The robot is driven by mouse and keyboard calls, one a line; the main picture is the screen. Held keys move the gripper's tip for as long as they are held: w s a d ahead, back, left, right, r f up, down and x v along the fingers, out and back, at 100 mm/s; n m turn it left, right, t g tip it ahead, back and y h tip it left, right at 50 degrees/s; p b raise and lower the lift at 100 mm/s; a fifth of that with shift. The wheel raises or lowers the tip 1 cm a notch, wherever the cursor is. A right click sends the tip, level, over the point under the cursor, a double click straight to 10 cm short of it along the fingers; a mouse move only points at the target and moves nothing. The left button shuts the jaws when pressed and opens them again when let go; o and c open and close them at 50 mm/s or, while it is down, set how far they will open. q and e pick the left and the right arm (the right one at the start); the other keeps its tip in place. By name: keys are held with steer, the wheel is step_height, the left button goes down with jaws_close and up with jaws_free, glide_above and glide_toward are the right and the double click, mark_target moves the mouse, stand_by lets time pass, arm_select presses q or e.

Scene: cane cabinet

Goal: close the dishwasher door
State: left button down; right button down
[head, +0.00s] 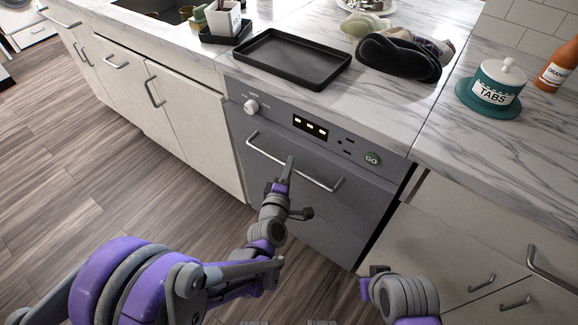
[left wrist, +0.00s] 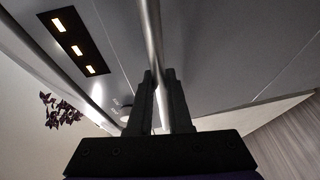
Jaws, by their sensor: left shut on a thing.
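The grey dishwasher door (head: 310,215) is upright below the control panel (head: 325,131) and looks nearly flush with it. A dark gap shows along its right side. A metal bar handle (head: 325,184) runs across its upper part. My left gripper (head: 288,168) is at the middle of the handle. In the left wrist view its fingers (left wrist: 160,95) are shut around the handle bar (left wrist: 151,45). Part of my right arm's end (head: 375,280) shows low in the head view, right of the door; its fingers cannot be made out.
The marble counter (head: 400,105) overhangs the dishwasher. On it are a black tray (head: 293,57), a black oven mitt (head: 398,58), a teal TABS jar (head: 493,90) and an orange bottle (head: 556,68). Pale cabinets (head: 190,125) flank the dishwasher. The wooden floor (head: 130,190) at left is clear.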

arm_select(q)
steer(key=shift+w+d+r, duration=0.15)
steer(key=shift+w+d, duration=0.25)
steer(key=shift+w, duration=0.15)
steer(key=shift+w+d+r, duration=0.15)
steer(key=shift+w+d, duration=0.25)
steer(key=shift+w, duration=0.15)
steer(key=c, duration=0.8)
jaws_free()
steer(key=shift+w+d, duration=0.1)
steer(key=shift+c, duration=0.2)
glide_toward(297, 153)
steer(key=v, duration=0.3)
steer(key=shift+p, duration=0.35)
